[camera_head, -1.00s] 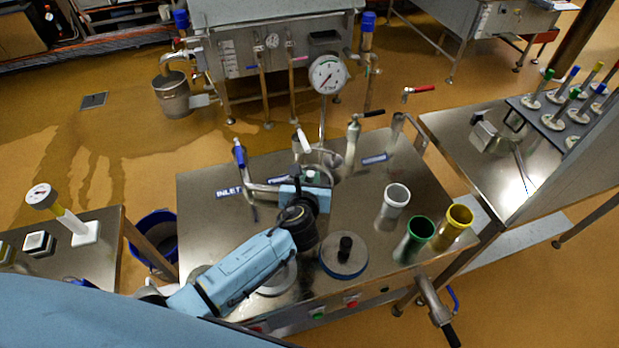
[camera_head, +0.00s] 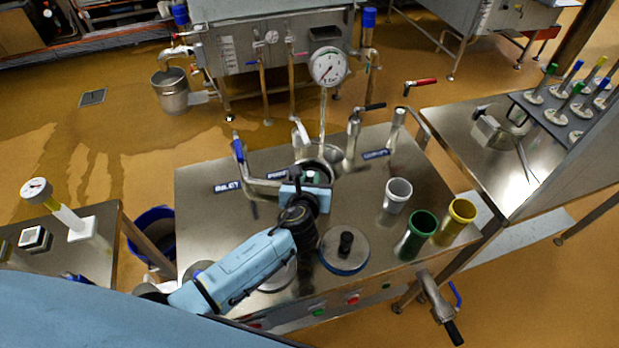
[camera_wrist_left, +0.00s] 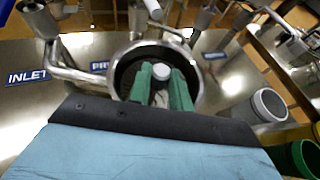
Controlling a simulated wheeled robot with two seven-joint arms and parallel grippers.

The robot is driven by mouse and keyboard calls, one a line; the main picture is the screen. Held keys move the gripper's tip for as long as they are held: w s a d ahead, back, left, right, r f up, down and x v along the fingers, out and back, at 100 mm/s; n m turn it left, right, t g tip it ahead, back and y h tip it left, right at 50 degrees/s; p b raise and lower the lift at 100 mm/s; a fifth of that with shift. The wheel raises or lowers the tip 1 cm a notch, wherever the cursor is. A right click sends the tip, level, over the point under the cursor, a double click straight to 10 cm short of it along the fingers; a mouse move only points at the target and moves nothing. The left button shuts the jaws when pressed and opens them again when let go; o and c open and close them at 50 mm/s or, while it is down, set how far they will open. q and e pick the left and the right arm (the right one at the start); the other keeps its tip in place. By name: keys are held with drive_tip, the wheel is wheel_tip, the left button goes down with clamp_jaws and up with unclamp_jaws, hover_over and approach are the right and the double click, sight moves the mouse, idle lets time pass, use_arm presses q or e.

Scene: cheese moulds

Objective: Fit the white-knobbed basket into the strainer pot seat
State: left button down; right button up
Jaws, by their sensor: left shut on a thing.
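My left gripper (camera_head: 313,177) reaches over the strainer pot (camera_head: 331,154) at the back middle of the steel table. In the left wrist view its two green fingers (camera_wrist_left: 161,88) are shut on the white knob of the basket (camera_wrist_left: 162,72). The fingers and knob lie inside the outline of the pot's round metal rim (camera_wrist_left: 194,66). The basket's body is mostly hidden by the fingers and the dark interior, so I cannot tell how deep or level it sits. My right gripper is not in view.
Valve pipes with levers (camera_head: 242,160) stand beside the pot, and a dial gauge (camera_head: 328,66) rises behind it. A grey cup (camera_head: 398,189), a green cup (camera_head: 421,224) and a yellow cup (camera_head: 460,213) stand right. A black-knobbed disc (camera_head: 345,262) lies in front.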

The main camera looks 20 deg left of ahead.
use_arm(q)
drive_tip(key=shift+f, duration=0.35)
drive_tip(key=c, duration=1.2)
unclamp_jaws()
drive_tip(key=shift+f, duration=0.1)
drive_tip(key=shift+c, duration=0.2)
drive_tip(key=shift+o, duration=0.2)
drive_tip(key=shift+s, duration=0.15)
drive_tip(key=shift+s+f, duration=0.15)
drive_tip(key=p+v, duration=0.1)
drive_tip(key=v, duration=1.2)
drive_tip(key=shift+r, duration=0.4)
